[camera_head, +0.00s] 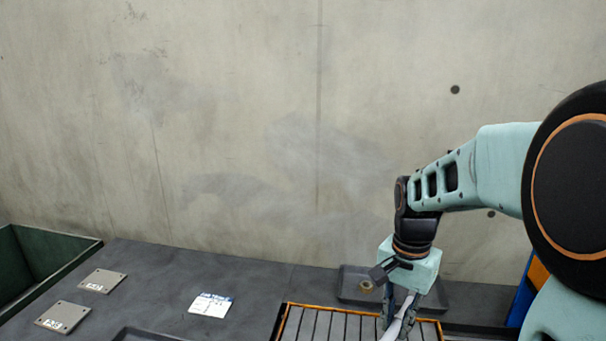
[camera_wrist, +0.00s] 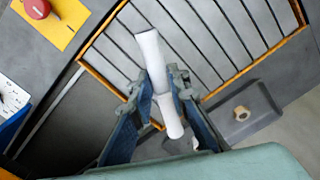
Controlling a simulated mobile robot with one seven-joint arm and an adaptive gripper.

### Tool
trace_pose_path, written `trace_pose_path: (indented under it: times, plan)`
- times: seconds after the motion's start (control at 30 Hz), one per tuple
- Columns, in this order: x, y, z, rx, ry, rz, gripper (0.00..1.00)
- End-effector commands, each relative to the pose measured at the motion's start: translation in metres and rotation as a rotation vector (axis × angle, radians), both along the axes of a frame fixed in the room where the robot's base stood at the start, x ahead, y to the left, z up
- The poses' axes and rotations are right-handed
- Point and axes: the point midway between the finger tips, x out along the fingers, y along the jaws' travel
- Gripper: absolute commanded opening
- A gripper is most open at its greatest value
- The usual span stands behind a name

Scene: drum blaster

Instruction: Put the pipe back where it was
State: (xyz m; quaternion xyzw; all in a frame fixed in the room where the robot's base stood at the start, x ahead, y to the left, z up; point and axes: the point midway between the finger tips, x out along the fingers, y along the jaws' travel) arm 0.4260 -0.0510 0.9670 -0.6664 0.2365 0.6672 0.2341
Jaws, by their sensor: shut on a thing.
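My gripper (camera_head: 398,318) is low at the bottom right of the head view, over the orange-edged slatted rack (camera_head: 283,322). In the wrist view my gripper (camera_wrist: 160,97) is shut on a whitish pipe (camera_wrist: 150,52), with one finger on each side of it. The pipe runs lengthwise between the fingers and sticks out past the fingertips over the slatted rack (camera_wrist: 205,75). The pipe shows only partly in the head view, between the fingers. I cannot tell whether it touches the slats.
A dark tray (camera_head: 435,297) with a tan ring-shaped piece (camera_head: 366,285) stands behind the rack. Two labelled plates (camera_head: 102,281) and a white card (camera_head: 211,305) lie left. A green bin (camera_head: 40,262) is far left. A red button (camera_wrist: 37,8) on yellow shows in the wrist view.

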Motion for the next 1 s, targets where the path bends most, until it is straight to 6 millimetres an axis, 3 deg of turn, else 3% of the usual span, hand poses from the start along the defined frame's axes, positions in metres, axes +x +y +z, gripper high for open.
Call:
trace_pose_path:
  times: [0.43, 1.0]
  plan:
    - [0.048, 0.052, -0.014, 0.005, -0.001, 0.676, 0.00]
    - [0.038, 0.049, 0.018, 0.000, 0.003, 0.677, 0.00]
